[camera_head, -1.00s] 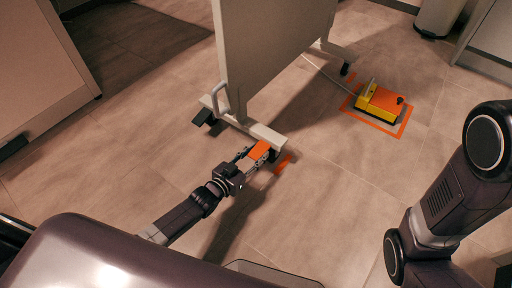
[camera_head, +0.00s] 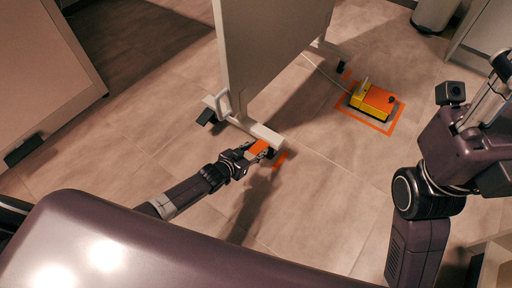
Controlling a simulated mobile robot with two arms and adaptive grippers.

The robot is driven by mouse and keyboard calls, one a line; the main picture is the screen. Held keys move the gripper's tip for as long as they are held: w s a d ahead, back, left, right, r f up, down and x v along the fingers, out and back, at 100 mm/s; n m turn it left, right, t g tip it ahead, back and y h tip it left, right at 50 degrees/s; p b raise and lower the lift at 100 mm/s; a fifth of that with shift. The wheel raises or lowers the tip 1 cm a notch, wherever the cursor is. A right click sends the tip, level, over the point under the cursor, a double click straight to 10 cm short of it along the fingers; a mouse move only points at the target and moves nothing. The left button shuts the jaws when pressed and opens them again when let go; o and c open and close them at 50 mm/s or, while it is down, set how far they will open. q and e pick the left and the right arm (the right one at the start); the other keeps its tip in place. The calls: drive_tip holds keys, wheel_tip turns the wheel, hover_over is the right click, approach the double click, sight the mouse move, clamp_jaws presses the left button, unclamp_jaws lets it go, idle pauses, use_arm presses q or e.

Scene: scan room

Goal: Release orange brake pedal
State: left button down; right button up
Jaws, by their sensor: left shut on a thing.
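The orange brake pedal (camera_head: 259,146) sits low at the near end of the foot of a grey upright panel (camera_head: 270,60) on castors. My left gripper (camera_head: 256,154) reaches in from the left and is shut on the pedal, partly covering it. The pedal's underside and the castor by it are mostly hidden. My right gripper (camera_head: 492,100) is raised at the right edge, far from the pedal, and partly cut off by the frame; its jaws are unclear.
A yellow and orange foot switch (camera_head: 372,101) with a cable stands inside an orange floor outline at the right. The tiled floor in front is open.

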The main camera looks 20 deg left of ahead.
idle(0.4)
use_arm(q)
drive_tip(key=c, duration=1.3)
unclamp_jaws()
drive_tip(key=v, duration=1.2)
drive_tip(key=shift+f, duration=0.1)
